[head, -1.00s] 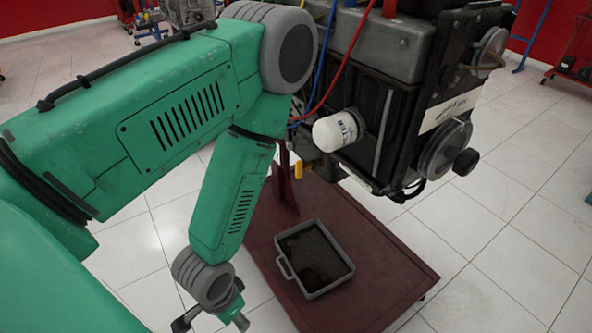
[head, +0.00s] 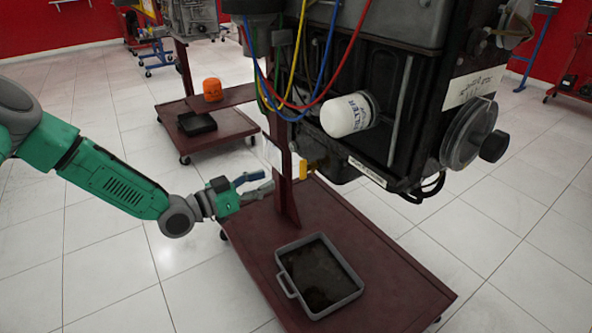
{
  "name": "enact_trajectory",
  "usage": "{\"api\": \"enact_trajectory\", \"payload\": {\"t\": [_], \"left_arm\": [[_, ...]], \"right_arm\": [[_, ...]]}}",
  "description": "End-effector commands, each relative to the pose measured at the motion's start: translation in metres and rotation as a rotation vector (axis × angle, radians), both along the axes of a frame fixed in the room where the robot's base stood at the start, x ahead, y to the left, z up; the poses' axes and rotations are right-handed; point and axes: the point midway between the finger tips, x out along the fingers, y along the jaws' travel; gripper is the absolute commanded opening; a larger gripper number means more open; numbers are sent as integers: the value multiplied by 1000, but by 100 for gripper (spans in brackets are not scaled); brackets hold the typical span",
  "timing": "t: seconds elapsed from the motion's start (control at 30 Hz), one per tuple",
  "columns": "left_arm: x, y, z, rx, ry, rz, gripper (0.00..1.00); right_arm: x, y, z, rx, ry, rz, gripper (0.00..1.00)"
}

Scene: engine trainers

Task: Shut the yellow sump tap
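The yellow sump tap (head: 303,169) sits low on the engine (head: 385,110), beneath the white filter (head: 346,115). Its yellow handle hangs down, across a short brass-coloured fitting that runs to the engine. My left gripper (head: 266,180) is left of the tap, by the dark red upright post of the stand. Its fingers are apart with nothing between them, and they point right, towards the tap. A gap with the post in it separates the fingers from the tap in the picture. My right gripper is not in view.
A grey drain tray (head: 288,286) with dark oil stands on the red trolley base (head: 390,270) below the tap. The red post (head: 284,150) rises near my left fingers. Coloured hoses hang above. Another trolley (head: 235,122) stands behind.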

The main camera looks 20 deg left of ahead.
Motion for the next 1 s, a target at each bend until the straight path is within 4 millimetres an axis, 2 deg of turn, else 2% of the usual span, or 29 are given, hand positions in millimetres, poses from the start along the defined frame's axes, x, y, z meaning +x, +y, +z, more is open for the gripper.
{"api": "enact_trajectory", "payload": {"t": [0.3, 0.5, 0.7, 1.0], "left_arm": [[52, -40, -5, -3, 2, -1, 31], [80, -62, -4, -3, 2, -1, 31], [93, -72, -3, -2, 4, 0, 31], [95, -73, -2, -4, 5, 1, 31]], "right_arm": [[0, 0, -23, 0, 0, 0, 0], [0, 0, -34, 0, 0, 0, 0], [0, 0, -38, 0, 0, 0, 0], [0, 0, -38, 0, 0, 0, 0]]}}
